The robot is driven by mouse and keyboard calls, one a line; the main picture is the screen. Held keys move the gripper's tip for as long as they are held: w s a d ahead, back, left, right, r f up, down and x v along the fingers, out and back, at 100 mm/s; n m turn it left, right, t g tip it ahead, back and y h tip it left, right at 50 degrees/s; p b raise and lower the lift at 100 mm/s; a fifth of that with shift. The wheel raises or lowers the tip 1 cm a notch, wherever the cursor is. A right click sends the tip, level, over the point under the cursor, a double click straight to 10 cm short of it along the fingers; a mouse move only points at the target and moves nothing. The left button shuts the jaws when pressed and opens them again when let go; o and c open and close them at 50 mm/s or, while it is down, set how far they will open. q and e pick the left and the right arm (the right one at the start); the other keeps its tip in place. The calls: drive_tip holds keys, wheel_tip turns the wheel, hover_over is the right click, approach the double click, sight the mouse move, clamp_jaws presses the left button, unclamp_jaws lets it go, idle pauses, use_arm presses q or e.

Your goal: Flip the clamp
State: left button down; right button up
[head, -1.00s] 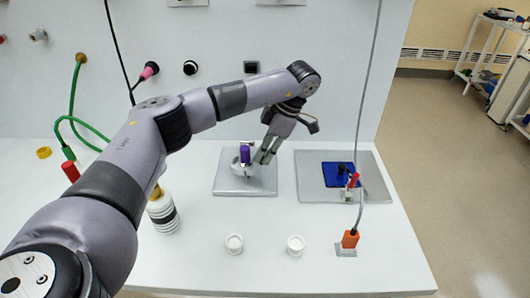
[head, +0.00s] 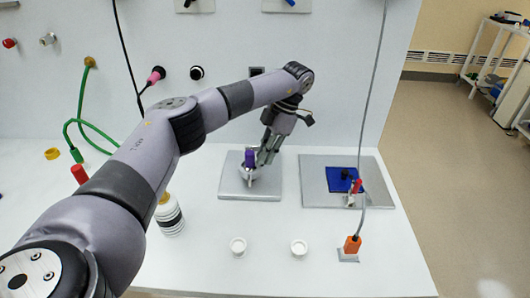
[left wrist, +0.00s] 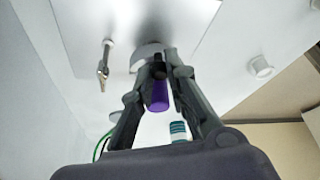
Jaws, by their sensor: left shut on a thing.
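A purple handle (head: 250,158) stands upright on a small pale and metal fixture on the left grey plate (head: 232,188). My left gripper (head: 262,157) reaches down from behind and right of it, fingers shut on the handle's fixture. In the left wrist view the purple handle (left wrist: 159,96) and a dark stem show between the two fingers (left wrist: 161,66); the exact contact is hidden. On the right plate (head: 320,170) a small red-handled clamp (head: 355,188) stands at the corner of a blue square (head: 342,180). My right gripper is not in view.
A white bottle (head: 171,218) is beside my left arm. Green hose (head: 80,120) hangs at left. The front table middle is clear.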

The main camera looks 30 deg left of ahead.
use_arm(q)
drive_tip(key=c, duration=1.6)
unclamp_jaws()
drive_tip(key=v, duration=1.2)
